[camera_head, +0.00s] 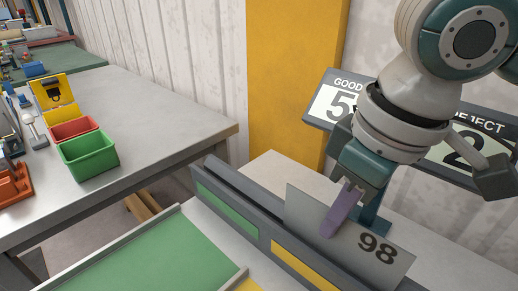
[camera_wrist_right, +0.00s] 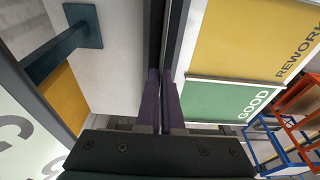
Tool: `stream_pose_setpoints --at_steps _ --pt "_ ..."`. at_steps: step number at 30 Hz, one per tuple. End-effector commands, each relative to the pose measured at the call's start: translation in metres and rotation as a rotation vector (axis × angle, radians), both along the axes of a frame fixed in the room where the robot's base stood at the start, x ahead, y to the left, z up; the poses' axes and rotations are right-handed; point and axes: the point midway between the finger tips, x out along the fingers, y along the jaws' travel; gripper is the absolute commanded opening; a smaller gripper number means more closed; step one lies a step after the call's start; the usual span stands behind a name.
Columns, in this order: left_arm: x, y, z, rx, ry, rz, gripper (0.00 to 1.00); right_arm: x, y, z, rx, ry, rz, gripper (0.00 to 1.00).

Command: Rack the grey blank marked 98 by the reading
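The grey blank marked 98 (camera_head: 376,249) stands on edge, slightly tilted in the picture, at the dark rack (camera_head: 222,179). Its lower edge meets the rack beside the yellow label (camera_head: 303,266); whether it sits in the slot or just above it I cannot tell. My right gripper (camera_head: 342,208) reaches down from above with a purple finger flat against the blank's face. In the right wrist view, the two purple fingers of my right gripper (camera_wrist_right: 161,100) are close together with the thin blank edge-on between them. A sign (camera_head: 333,97) behind reads GOOD with a 5, and REJECT with a 2, partly hidden by my arm. My left gripper is not in view.
The rack also has a green label (camera_head: 227,209). A green-floored tray (camera_head: 150,259) lies in front; the right wrist view shows areas lettered GOOD (camera_wrist_right: 215,100) and REWORK (camera_wrist_right: 250,45). A grey table (camera_head: 175,120) at left holds green (camera_head: 88,155) and red bins (camera_head: 73,129).

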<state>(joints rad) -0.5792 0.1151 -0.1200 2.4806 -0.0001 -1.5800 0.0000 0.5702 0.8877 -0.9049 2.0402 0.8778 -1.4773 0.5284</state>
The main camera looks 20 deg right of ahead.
Motion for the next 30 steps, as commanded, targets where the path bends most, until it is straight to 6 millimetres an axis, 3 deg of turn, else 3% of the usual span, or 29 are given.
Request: stream_pose_setpoints --at_steps 22,30 --pt "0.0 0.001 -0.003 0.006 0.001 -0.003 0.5 0.0 0.0 -0.015 0.001 0.0 -0.001 0.0" --pt "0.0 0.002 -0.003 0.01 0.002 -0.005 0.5 0.0 0.0 -0.015 0.001 0.0 0.0 0.32"
